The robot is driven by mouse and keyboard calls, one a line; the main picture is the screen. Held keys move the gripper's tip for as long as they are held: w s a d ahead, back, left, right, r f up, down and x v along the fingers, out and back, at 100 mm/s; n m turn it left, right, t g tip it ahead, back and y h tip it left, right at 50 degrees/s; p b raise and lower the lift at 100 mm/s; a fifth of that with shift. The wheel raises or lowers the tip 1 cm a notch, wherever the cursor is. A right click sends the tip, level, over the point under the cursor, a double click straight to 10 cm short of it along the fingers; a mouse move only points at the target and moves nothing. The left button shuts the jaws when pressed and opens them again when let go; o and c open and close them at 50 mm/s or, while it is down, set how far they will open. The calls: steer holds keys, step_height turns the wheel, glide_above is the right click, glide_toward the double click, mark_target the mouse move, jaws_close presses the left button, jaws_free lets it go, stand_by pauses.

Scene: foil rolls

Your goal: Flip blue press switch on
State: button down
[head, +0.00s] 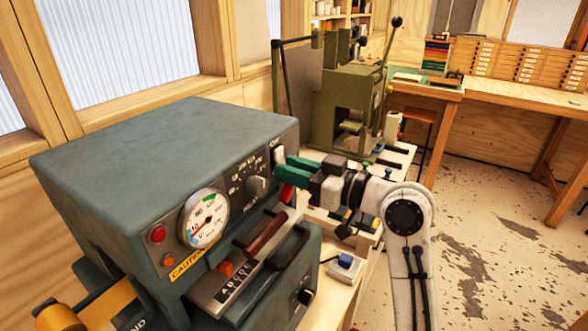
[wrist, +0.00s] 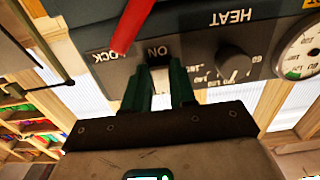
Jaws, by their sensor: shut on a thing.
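The blue-grey press (head: 130,170) stands at the left in the head view, its front panel facing right. My gripper (head: 284,164) is at the right end of that panel, green fingers against it. In the wrist view the panel is upside down, and my gripper (wrist: 158,72) has a finger on each side of a small switch (wrist: 159,77) by the ON label. The jaws are shut on this switch. Its lever is mostly hidden by the fingers, so I cannot tell its position.
A red lever (head: 287,193) hangs just below my gripper and crosses the LOCK label in the wrist view. A heat knob (head: 258,186) and gauge (head: 205,218) are to the left. A green press (head: 345,105) stands behind. Open floor (head: 490,220) lies right.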

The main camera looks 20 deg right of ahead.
steer(key=shift+f, duration=0.15)
steer(key=t+b, duration=0.1)
steer(key=b, duration=0.3)
steer(key=shift+w+f+y, duration=0.1)
steer(key=shift+f+y, duration=0.2)
steer(key=shift+r+b, duration=0.1)
steer(key=shift+b, duration=0.2)
steer(key=shift+r, duration=0.15)
steer(key=c, duration=0.9)
jaws_free()
steer(key=b+v, duration=0.2)
steer(key=v, duration=0.8)
steer(key=shift+s+d+f, duration=0.2)
steer(key=shift+s+f, duration=0.05)
steer(key=shift+s, duration=0.05)
